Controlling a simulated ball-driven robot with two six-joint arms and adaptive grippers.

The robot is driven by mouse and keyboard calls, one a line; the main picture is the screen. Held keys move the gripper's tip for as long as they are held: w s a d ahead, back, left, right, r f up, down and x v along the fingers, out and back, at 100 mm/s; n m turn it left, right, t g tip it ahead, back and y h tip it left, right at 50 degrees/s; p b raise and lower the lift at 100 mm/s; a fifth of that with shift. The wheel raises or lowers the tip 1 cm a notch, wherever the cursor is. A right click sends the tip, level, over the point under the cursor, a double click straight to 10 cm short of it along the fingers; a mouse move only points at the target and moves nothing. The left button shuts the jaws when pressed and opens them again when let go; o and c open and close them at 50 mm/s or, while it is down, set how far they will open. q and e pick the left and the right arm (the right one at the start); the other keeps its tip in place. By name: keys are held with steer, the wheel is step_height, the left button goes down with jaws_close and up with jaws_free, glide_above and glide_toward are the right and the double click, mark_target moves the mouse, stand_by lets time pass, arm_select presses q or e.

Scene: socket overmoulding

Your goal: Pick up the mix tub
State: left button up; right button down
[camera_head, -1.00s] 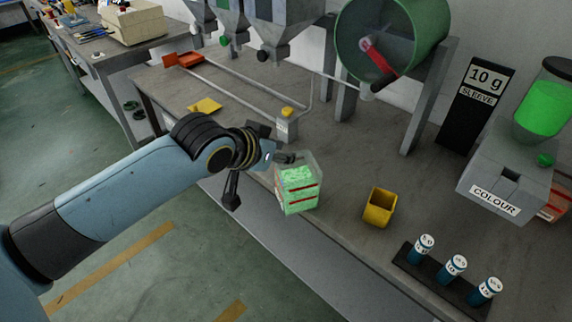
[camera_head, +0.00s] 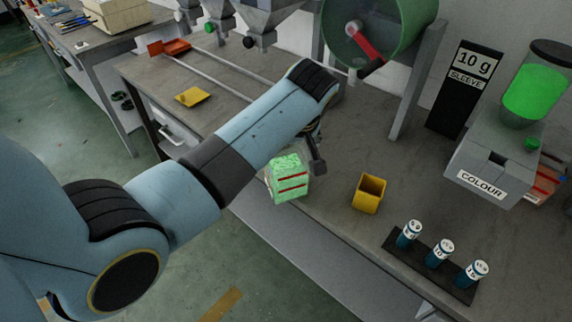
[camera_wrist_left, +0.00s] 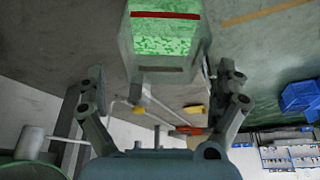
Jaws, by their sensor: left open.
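The mix tub (camera_head: 289,187), a clear box of green pellets with red lines, stands near the front edge of the grey bench. My left gripper (camera_head: 317,160) is just behind and right of it in the head view, largely hidden by my own arm. In the left wrist view the tub (camera_wrist_left: 163,45) appears upside down, ahead of and between the two spread fingers of my left gripper (camera_wrist_left: 160,80). Gaps show on both sides, so the gripper is open and not holding it. My right gripper is not in view.
A yellow cup (camera_head: 368,194) stands right of the tub, and a black rack (camera_head: 430,268) of several blue vials is further right. The colour machine (camera_head: 490,165) and green drum (camera_head: 375,30) stand behind. A yellow scoop (camera_head: 193,96) lies at the left.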

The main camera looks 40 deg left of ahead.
mark_target(286, 156)
arm_select(q)
steer(key=x, duration=0.4)
steer(key=shift+s+a+f, duration=0.1)
steer(key=shift+s+f, duration=0.05)
steer(key=shift+c, duration=0.4)
steer(key=c, duration=1.4)
